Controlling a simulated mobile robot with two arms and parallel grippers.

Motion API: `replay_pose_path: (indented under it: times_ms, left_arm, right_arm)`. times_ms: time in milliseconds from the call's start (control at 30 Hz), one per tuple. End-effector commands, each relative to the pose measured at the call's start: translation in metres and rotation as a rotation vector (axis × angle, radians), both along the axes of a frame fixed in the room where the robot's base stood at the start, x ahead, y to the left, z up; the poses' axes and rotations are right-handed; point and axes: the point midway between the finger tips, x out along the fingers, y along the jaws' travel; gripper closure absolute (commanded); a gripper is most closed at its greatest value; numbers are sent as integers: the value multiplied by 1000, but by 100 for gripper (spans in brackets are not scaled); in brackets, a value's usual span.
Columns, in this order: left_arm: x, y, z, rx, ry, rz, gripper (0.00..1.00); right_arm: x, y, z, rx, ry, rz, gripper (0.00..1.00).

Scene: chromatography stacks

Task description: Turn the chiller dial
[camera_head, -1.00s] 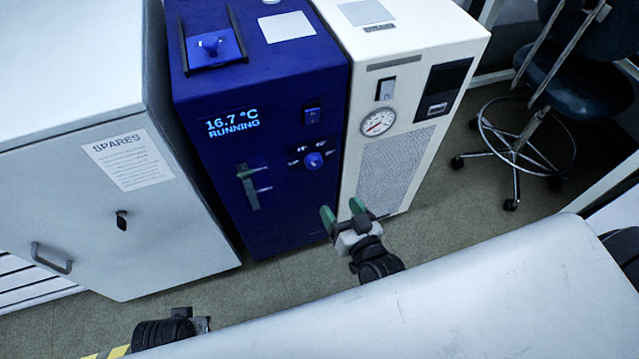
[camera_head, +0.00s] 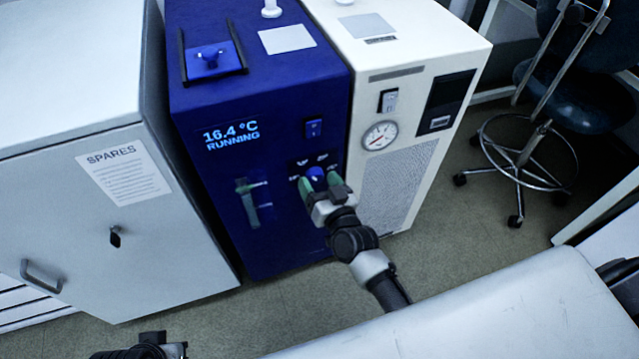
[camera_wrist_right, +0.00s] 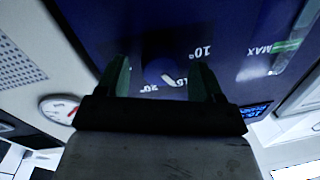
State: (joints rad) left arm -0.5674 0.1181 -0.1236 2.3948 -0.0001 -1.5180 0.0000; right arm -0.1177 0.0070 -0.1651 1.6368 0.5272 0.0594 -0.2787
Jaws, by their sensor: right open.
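The chiller (camera_head: 275,95) is a dark blue cabinet with a lit display (camera_head: 231,135) reading 16.4 °C RUNNING. Its round blue dial (camera_head: 317,173) sits on the front face, below a rocker switch (camera_head: 313,128). My right gripper (camera_head: 322,184) is open, with its green fingers on either side of the dial. In the right wrist view the dial (camera_wrist_right: 163,72) shows between the two fingers, with a pale pointer mark and printed temperature labels around it. I cannot tell whether the fingers touch it. My left gripper (camera_head: 172,350) is only partly in view at the bottom edge.
A white unit with a round gauge (camera_head: 380,135) stands right against the chiller. A grey SPARES cabinet (camera_head: 75,215) stands to the left. A wheeled stool (camera_head: 525,160) is at the right. A sight tube (camera_head: 248,203) is left of the dial.

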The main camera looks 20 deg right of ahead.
Motion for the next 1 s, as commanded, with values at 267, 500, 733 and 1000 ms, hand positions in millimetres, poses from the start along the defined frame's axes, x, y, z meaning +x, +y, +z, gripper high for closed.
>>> replay_pose_path:
  times_ms: [267,500,733,1000]
  left_arm:
    - [0,0,0,0,0,0,100]
    - [0,0,0,1,0,0,100]
    - [0,0,0,0,0,0,100]
    - [1,0,-3,0,1,0,100]
  right_arm:
    - [0,0,0,0,0,0,41]
    - [0,0,0,0,0,0,77]
    - [0,0,0,11,1,0,82]
    - [0,1,0,119,4,2,82]
